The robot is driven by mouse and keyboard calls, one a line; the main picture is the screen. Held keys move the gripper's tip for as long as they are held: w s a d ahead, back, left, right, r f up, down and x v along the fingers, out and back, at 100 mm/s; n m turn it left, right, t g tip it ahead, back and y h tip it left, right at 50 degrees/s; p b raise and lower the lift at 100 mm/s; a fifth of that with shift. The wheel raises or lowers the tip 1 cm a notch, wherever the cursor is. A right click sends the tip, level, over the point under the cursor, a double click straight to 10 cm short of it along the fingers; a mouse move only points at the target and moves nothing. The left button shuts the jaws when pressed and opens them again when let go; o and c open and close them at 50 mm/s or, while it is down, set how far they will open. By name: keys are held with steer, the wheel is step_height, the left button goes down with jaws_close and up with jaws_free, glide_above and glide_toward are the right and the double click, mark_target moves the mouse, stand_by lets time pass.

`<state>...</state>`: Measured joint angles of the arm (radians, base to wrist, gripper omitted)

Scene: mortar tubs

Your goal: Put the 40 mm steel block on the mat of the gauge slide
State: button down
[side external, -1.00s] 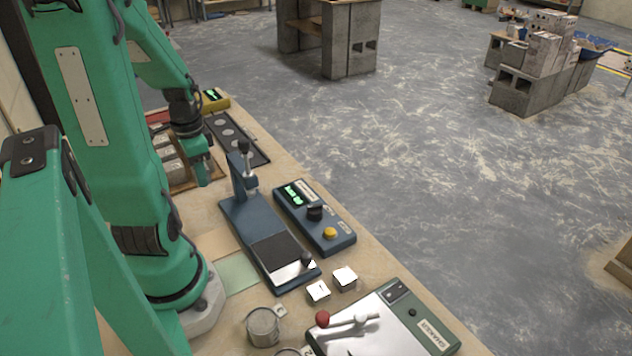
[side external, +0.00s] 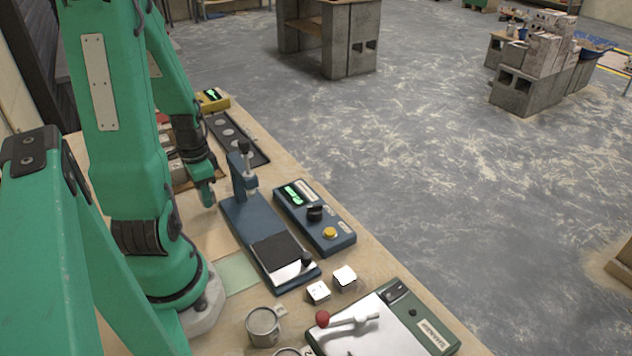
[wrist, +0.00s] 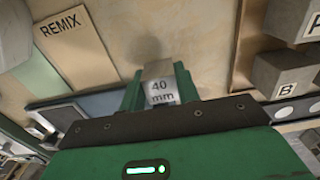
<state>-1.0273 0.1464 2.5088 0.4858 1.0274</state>
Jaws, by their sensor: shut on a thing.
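My gripper (side external: 207,196) hangs just left of the gauge slide's post in the side view. In the wrist view my gripper (wrist: 158,88) is shut on the steel block (wrist: 160,92), which bears the label "40 mm" and sits between the two green fingers. The block cannot be made out in the side view. The gauge slide (side external: 249,222) is a long blue base with an upright post at its far end. Its dark mat (side external: 275,252) lies bare towards the near end, beside a bright plate and a black knob. Part of the blue base (wrist: 95,103) shows in the wrist view.
A blue control box (side external: 315,217) with a yellow button stands right of the slide. Two small bright blocks (side external: 318,291) (side external: 344,275) lie near its front end. A metal mug (side external: 264,326) and a lever device (side external: 385,322) are nearer. A block marked B (wrist: 285,75) shows in the wrist view.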

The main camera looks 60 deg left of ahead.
steer(key=shift+f, duration=1.35)
steer(key=shift+f, duration=0.15)
steer(key=c, duration=1)
jaws_free()
steer(key=shift+c, duration=0.2)
steer(key=shift+r, duration=6.2)
steer(key=shift+o, duration=0.5)
